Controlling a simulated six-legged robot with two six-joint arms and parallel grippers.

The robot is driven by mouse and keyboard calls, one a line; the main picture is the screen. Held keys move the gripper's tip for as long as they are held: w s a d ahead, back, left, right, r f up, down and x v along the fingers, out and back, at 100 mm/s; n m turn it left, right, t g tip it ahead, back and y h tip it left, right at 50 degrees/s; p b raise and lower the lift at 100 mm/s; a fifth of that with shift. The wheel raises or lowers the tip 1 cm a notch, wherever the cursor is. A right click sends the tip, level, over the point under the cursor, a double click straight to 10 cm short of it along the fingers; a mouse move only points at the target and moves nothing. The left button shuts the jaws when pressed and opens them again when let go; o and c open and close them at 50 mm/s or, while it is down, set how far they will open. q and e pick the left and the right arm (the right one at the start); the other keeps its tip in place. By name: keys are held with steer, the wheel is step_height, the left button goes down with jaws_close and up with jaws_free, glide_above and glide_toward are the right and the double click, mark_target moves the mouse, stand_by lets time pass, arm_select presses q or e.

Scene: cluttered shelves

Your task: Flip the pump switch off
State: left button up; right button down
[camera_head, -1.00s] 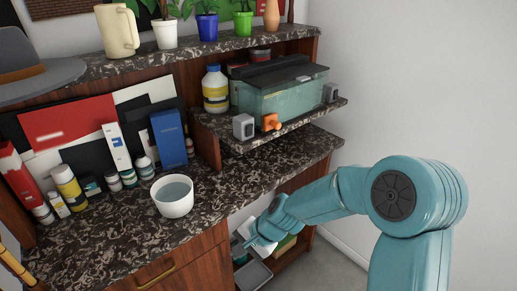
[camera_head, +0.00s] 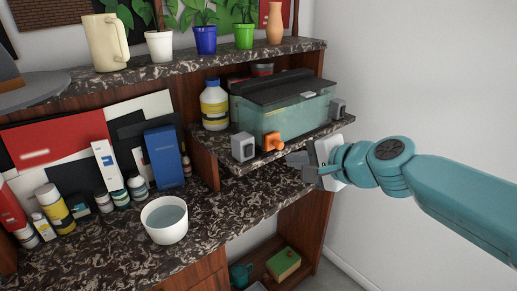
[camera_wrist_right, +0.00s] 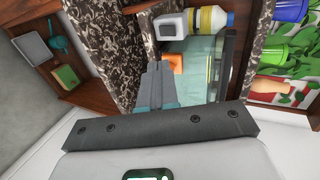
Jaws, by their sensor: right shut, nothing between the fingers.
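Two small grey boxes with darker front faces, likely switches, stand on the raised stone shelf: one at the left (camera_head: 243,147), one at the right (camera_head: 338,108). I cannot tell which is the pump switch or how either is set. A grey-white box also shows in the wrist view (camera_wrist_right: 170,27). A teal tank (camera_head: 290,113) with a dark lid stands between them, behind an orange knob (camera_head: 273,141). My right gripper (camera_head: 293,158) is shut and empty, just in front of the shelf edge, right of the orange knob and apart from the left box. My left gripper is out of view.
A yellow-labelled bottle (camera_head: 215,104) stands left of the tank. A white bowl of water (camera_head: 164,220) sits on the lower counter (camera_head: 215,215), with several bottles and boxes at its left. Potted plants line the upper shelf (camera_head: 185,62). Free space lies right of the shelves.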

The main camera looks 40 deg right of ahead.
steer(key=shift+w+f, duration=0.1)
glide_toward(250, 148)
step_height(250, 148, down, 3)
steer(key=w, duration=0.2)
steer(key=shift+w+a+p, duration=0.2)
steer(key=shift+w+p, duration=0.25)
steer(key=shift+w, duration=1.5)
